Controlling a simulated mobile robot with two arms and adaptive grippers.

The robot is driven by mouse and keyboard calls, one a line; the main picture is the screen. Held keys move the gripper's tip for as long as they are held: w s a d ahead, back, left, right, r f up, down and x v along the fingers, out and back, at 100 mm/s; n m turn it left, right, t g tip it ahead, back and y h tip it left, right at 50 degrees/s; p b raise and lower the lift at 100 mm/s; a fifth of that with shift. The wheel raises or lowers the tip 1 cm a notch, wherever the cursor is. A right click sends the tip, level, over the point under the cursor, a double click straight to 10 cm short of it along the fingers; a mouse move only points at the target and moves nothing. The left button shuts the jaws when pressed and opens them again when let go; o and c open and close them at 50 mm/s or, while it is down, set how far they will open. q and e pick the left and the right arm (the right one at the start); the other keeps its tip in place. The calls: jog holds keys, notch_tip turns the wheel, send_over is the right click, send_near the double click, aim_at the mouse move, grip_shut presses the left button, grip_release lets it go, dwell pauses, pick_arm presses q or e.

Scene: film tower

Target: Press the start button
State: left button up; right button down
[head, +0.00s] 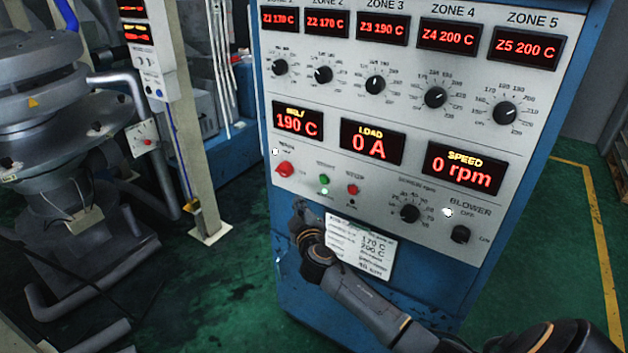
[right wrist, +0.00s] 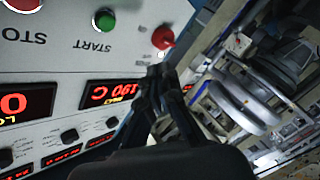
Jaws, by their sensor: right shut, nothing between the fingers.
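The green start button (head: 324,180) is on the lower left of the control cabinet's panel (head: 400,168), with a small lit lamp below it. It also shows at the top of the right wrist view (right wrist: 104,20), with the word START beside it. My right gripper (head: 300,212) is below and a little left of the button in the head view. In the right wrist view its shut, empty fingertips (right wrist: 158,76) appear apart from the green button, nearer to the red knob (right wrist: 163,38). My left gripper is not in view.
The red stop button (head: 352,189) is just right of the start button. The load display (head: 371,142) reads 0 A and the speed display (head: 463,170) 0 rpm. A paper sheet (head: 362,250) is on the cabinet below. Machinery (head: 60,120) stands at the left.

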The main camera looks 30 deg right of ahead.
aim_at(324, 180)
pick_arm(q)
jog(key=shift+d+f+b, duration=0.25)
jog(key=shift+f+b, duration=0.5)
pick_arm(e)
jog(key=shift+w+d, duration=0.55)
jog(key=shift+d, duration=0.85)
jog(key=shift+w+d, duration=0.55)
jog(key=shift+d, duration=0.8)
jog(key=shift+w+d, duration=0.55)
jog(key=shift+d, duration=0.85)
jog(key=shift+d, duration=0.1)
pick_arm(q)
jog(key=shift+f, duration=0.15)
pick_arm(e)
jog(key=shift+w+d, duration=0.15)
jog(key=shift+d, duration=0.15)
pick_arm(q)
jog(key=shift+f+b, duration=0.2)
jog(key=shift+b, duration=0.15)
pick_arm(e)
jog(key=shift+w+d, duration=0.1)
jog(key=shift+d, duration=0.3)
jog(key=shift+a, duration=0.1)
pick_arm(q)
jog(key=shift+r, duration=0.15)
pick_arm(e)
jog(key=shift+s+a, duration=0.3)
jog(key=shift+a, duration=0.4)
